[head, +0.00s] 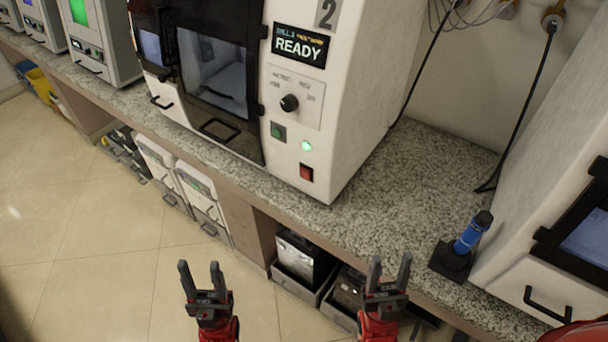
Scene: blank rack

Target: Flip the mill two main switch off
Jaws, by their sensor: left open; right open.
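Mill two (330,120) is a white cabinet on the counter, marked with a "2", and its display (300,46) reads READY. A red rocker switch (306,172) sits low on its front panel; its position is too small to tell. Above it a green light (306,145) glows, beside a green button (278,131) and below a black knob (290,103). My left gripper (200,268) is open and empty over the floor, in front of the counter. My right gripper (390,262) is open and empty near the counter's front edge, below and right of the switch.
A blue tool in a black stand (455,262) stands near another white machine (555,170) at right. A black cable (530,105) hangs to the counter. Bins (300,285) sit under the counter.

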